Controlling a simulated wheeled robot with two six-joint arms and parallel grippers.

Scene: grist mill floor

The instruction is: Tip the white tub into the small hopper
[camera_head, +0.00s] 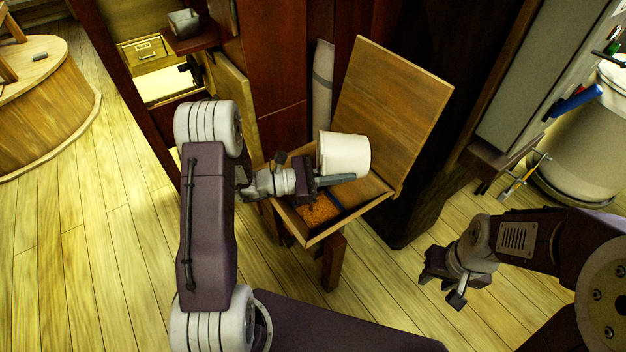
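Orange-brown grain (318,211) lies in the hopper's bottom, below the tub. The tub's inside is hidden from me. My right gripper (444,279) is at the right, away from the hopper, and its fingers look apart with nothing between them.
A dark wooden post and panels stand behind the hopper. A round wooden platform (50,100) is at the far left. A large pale bin (590,150) with a blue-handled tool (575,101) is at the right. A small grey box (184,23) sits on a shelf. Floor at front right is clear.

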